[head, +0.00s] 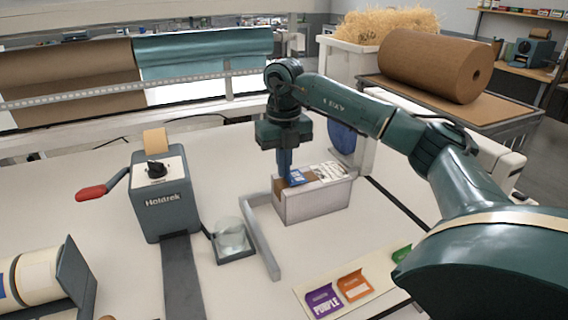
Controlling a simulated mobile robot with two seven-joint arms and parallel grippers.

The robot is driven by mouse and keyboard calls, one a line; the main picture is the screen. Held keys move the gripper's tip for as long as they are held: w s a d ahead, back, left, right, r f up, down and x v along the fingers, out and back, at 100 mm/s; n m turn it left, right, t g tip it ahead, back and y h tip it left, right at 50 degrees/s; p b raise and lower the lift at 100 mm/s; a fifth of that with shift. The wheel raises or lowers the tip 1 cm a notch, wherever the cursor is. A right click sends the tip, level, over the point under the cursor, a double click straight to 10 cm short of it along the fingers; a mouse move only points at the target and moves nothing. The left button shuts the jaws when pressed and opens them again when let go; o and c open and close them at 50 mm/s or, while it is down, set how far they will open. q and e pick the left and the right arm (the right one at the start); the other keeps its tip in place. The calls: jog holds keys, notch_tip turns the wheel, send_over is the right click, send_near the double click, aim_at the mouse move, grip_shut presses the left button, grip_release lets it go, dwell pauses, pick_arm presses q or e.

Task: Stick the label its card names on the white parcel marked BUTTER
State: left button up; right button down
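A whitish parcel (315,203) with a brown strip on top stands on the bench, right of centre. A white card (330,171) with print lies on its top at the right; its words are too small to read. A blue label (297,176) with white marks shows on the top at the left. My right gripper (285,178) points straight down at the parcel's left end, beside the blue label. Its fingers look like one narrow column, so their gap and any hold on the label are hidden. My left gripper is out of view.
A strip with purple (323,301), orange (354,286) and green (401,254) labels lies at the front. A grey angled rail (262,245) borders the parcel's left. The Holdtrek machine (161,195) and a glass jar (230,236) stand further left. A brown roll (435,66) is behind.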

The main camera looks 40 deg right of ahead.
jog(key=shift+f, duration=0.45)
dwell(0.4)
jog(key=c, duration=1.6)
grip_release()
jog(key=shift+r+p, duration=1.8)
jog(key=shift+r, duration=0.5)
